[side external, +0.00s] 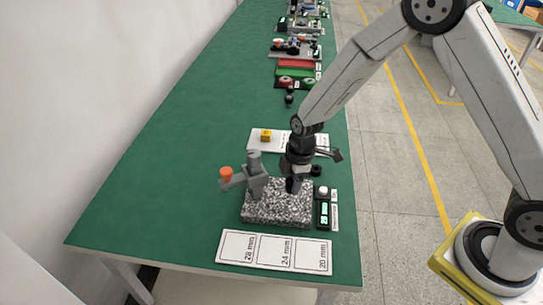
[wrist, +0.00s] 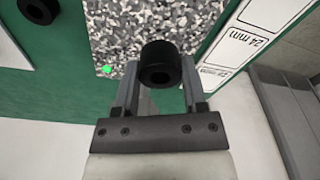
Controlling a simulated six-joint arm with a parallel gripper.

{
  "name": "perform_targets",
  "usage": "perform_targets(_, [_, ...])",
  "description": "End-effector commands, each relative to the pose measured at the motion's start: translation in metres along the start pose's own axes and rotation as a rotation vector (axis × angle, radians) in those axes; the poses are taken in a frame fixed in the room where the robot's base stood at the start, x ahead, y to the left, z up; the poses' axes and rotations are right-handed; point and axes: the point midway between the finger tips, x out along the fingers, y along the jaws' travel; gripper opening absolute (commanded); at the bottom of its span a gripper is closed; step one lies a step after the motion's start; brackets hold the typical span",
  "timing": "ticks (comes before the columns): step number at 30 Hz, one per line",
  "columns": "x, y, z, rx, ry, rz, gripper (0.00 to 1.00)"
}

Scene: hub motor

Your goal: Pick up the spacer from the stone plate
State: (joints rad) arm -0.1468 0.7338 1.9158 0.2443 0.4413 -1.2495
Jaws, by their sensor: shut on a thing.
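The spacer (wrist: 160,62) is a short black cylinder with a hole in its end. In the wrist view it sits between the two fingertips of my gripper (wrist: 159,74), which is shut on it. The speckled grey stone plate (wrist: 125,25) is below and beyond it. In the side view the stone plate (side external: 262,214) lies near the table's front end, and my gripper (side external: 294,184) points down over its right part. The spacer is too dark to make out there. I cannot tell whether it touches the plate.
A grey stand (side external: 254,180) with an orange knob (side external: 226,173) rises at the plate's left. A green-lit display (side external: 324,214) is at its right. A white card marked 28, 24 and 20 mm (side external: 274,252) lies in front. Another black ring (wrist: 38,8) lies on the green table.

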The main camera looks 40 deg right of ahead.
Motion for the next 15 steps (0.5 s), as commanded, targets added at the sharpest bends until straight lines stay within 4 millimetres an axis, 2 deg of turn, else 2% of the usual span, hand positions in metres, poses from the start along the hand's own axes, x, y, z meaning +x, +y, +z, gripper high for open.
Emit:
perform_targets(9, [-0.041,-0.027,0.011,-0.001,0.002,0.003,0.00])
perform_targets(15, [-0.058,-0.054,0.026,0.000,0.001,0.001,0.00])
